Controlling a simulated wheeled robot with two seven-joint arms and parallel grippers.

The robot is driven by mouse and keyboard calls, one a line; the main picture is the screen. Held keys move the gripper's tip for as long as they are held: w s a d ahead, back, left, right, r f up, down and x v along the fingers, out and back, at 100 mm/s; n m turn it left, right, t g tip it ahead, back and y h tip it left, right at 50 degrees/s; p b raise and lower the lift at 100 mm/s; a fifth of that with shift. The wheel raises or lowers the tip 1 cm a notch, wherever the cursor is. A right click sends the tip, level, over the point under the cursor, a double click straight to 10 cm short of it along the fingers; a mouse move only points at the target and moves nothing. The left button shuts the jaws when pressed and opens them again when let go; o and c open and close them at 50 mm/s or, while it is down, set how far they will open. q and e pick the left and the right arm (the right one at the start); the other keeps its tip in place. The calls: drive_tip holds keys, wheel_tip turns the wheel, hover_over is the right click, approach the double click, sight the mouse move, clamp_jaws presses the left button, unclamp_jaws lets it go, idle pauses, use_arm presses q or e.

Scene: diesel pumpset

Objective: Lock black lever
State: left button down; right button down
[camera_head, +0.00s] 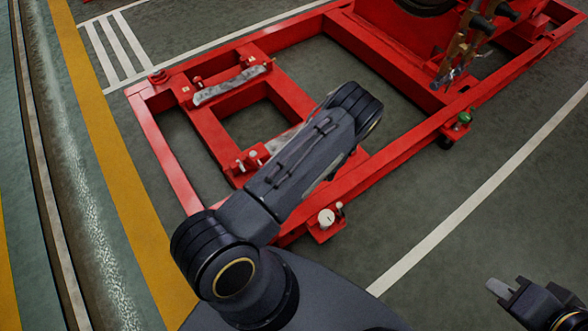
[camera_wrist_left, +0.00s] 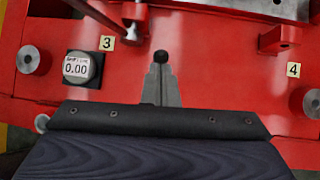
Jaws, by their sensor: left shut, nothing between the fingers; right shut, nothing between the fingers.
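In the left wrist view a small round black knob (camera_wrist_left: 161,56), which may be the end of the black lever, shows at the tips of my left gripper (camera_wrist_left: 160,72). The gripper is shut, with its grey fingers together. Whether they touch the knob, I cannot tell. The rest of any lever is hidden. In the head view my left arm crosses the red frame (camera_head: 155,150) and my left gripper is hidden. My right gripper (camera_head: 499,288) is shut at the lower right, over bare floor and away from the frame.
In the left wrist view a 0.00 gauge (camera_wrist_left: 77,68), number labels, a red bracket (camera_wrist_left: 280,38) and a dark rod (camera_wrist_left: 98,14) surround the fingers. In the head view a green-topped part (camera_head: 464,119) stands on the frame's edge. The floor (camera_head: 490,220) at right is clear.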

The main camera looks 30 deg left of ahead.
use_arm(q)
drive_tip(key=w+a+r+p+v, duration=0.1)
drive_tip(key=p+v, duration=0.3)
drive_tip(key=v, duration=0.8)
drive_tip(key=shift+s+r, duration=0.15)
drive_tip(key=shift+r, duration=0.4)
drive_tip(key=shift+a, duration=0.15)
